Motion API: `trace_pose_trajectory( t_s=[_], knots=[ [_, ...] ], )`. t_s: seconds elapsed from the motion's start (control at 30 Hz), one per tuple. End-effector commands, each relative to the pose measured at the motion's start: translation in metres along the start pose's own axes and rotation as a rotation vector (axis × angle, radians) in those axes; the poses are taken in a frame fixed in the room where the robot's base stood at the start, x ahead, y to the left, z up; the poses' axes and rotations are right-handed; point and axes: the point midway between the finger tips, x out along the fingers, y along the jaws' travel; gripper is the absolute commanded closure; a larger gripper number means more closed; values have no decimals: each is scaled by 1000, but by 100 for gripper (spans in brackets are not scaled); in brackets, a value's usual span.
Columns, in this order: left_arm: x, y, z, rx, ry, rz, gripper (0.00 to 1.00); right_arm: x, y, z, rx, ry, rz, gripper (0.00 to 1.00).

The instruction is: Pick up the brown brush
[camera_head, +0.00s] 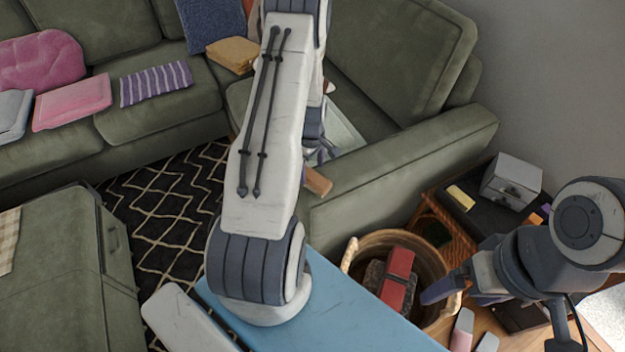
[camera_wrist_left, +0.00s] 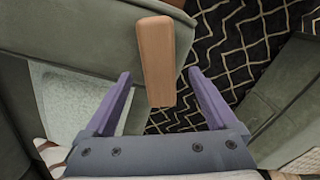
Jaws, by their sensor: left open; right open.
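The brown brush (camera_head: 317,181) shows as a plain wooden block at the front end of the green sofa armrest, partly hidden behind my left arm. In the left wrist view the brush (camera_wrist_left: 155,55) stretches from the top of the picture into the gap between my two purple fingertips. My left gripper (camera_wrist_left: 159,74) is open, with a finger on either side of the brush's near part and visible space on both sides. In the head view my left gripper is mostly hidden by my arm. My right gripper (camera_head: 447,289) is open beside the wicker basket, away from the brush.
The wicker basket (camera_head: 352,262) holds a red-topped item (camera_head: 397,277). A side table (camera_head: 428,205) with a grey box (camera_head: 511,180) stands at right. A blue surface (camera_head: 345,310) is in front. Pillows lie on the sofa (camera_head: 150,125); a patterned rug (camera_head: 170,205) covers the floor.

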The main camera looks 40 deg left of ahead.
Motion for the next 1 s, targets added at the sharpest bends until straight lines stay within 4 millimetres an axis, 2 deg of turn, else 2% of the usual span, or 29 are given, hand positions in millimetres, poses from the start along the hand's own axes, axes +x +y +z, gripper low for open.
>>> trace_pose_trajectory(
  t_s=[0.2,0.5,0.57,0.6,0.73,0.77,1.0],
  knots=[
    [30,1,1,0,-1,-1,9,-4,0,0,0,0,0,8],
    [36,1,1,1,0,0,9,-4,0,0,0,0,0,8],
    [36,1,1,1,0,0,32,-4,0,0,0,0,0,8],
    [35,1,1,0,0,0,47,-4,0,0,0,0,0,8],
    [35,1,1,0,0,0,97,-4,0,0,0,0,0,8],
    [35,1,1,0,0,0,100,-4,0,0,0,0,0,8],
    [34,1,0,0,0,1,100,-4,0,0,0,0,0,8]
  ],
)
